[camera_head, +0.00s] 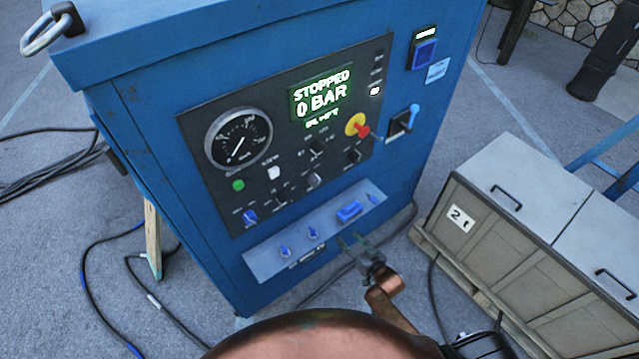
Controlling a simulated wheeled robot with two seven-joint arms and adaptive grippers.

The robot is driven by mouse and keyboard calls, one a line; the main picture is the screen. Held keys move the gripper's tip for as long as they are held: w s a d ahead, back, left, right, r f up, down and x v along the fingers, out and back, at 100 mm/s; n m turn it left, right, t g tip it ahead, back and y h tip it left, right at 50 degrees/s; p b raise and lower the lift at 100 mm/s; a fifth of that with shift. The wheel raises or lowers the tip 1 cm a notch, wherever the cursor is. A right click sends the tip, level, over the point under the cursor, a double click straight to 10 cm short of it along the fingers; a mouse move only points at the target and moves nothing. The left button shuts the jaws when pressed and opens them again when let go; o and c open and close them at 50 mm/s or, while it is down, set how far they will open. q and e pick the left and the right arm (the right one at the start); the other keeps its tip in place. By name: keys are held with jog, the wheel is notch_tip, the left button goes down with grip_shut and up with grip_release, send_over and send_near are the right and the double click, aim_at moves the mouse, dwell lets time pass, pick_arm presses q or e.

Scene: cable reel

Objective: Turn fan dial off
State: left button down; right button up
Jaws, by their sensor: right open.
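The blue machine cabinet (225,270) stands in the middle with a dark control panel (190,125). Several dials sit on the panel, including a blue dial (250,217) at lower left and dark dials (314,180) lower down. A pale strip (262,262) below carries small blue dials (285,251) and a wider blue handle (348,212). The labels are too small to read, so I cannot tell which is the fan dial. My right gripper (352,241) is open and empty, in front of the strip's lower right part, apparently apart from it. My left gripper is out of view.
The lit display (321,96) reads STOPPED, 0 BAR. A round gauge (239,138), a red knob on yellow (358,126) and a blue-handled switch (404,122) are nearby. A grey crate (480,225) stands close right. Cables (100,295) lie on the ground at left.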

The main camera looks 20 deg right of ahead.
aim_at(318, 185)
jog(key=w+a+r+t+y+p, duration=0.1)
jog(key=w+a+r+t+y, duration=0.15)
jog(key=r, duration=0.85)
jog(key=w+a+r+t+y, duration=0.1)
jog(key=w+a+r, duration=0.2)
jog(key=r, duration=0.7)
jog(key=p+x, duration=0.1)
jog(key=x, duration=0.5)
jog(key=shift+a+r, duration=0.1)
jog(key=shift+a, duration=0.1)
jog(key=shift+w+a, duration=0.25)
jog(key=shift+w, duration=0.45)
jog(key=shift+c, duration=0.2)
jog(key=c, duration=1.1)
